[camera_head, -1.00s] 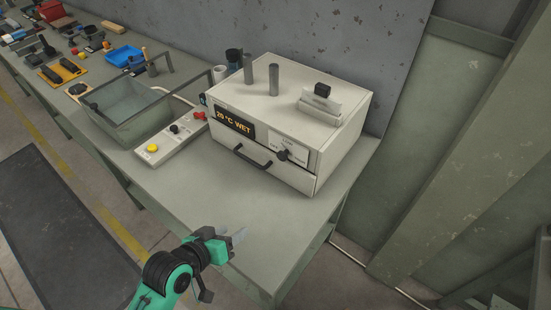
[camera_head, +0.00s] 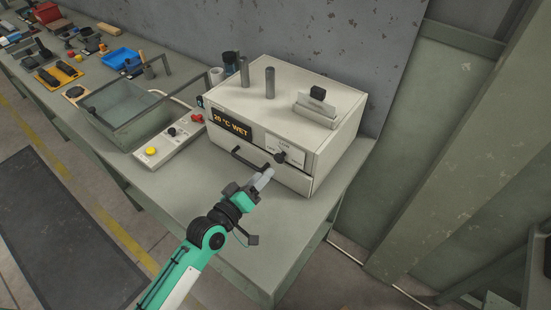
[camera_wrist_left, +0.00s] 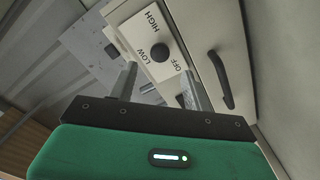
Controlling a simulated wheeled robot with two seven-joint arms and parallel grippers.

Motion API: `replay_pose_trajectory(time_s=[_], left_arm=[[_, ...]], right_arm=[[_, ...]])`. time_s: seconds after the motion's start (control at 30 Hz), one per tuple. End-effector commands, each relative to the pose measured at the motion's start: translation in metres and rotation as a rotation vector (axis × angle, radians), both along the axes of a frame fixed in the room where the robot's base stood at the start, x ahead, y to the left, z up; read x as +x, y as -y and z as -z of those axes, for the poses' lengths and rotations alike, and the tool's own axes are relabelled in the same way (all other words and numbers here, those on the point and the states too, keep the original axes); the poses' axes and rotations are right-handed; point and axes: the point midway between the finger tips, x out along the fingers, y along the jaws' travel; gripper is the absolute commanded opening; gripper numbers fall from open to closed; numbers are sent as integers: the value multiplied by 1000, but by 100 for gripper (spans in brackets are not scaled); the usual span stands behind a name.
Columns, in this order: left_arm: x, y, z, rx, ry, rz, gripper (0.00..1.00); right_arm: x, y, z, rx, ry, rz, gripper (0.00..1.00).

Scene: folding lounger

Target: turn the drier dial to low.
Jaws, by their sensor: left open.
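The drier (camera_head: 300,110) is a cream box on the bench, and its display (camera_head: 231,124) reads "20 °C WET". Its black dial (camera_head: 281,157) sits on a white label plate on the front. In the left wrist view the round dial (camera_wrist_left: 160,53) has HIGH, LOW and OFF printed around it; I cannot tell which mark it points to. My left gripper (camera_head: 265,177) is open and empty, just in front of and below the dial, apart from it. The left wrist view shows its two fingers (camera_wrist_left: 160,85) spread, with the dial beyond the gap between them.
A black drawer handle (camera_head: 249,159) is just left of the dial; it also shows in the left wrist view (camera_wrist_left: 221,80). A control box (camera_head: 170,138) with a yellow button and a glass-walled tank (camera_head: 125,108) stand to the left.

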Motion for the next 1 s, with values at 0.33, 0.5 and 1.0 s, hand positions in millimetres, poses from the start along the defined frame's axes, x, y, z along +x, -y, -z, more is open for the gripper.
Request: replay_pose_trajectory(time_s=[0.33, 0.5, 1.0], left_arm=[[48, 35, -1, 0, -1, 1, 50], [56, 41, 0, 2, -1, 0, 50], [57, 42, 0, 2, -1, 0, 11]], right_arm=[[0, -1, -16, 1, 1, 1, 65], [0, -3, -17, 3, 0, 2, 65], [0, -3, -17, 3, 0, 2, 65]])
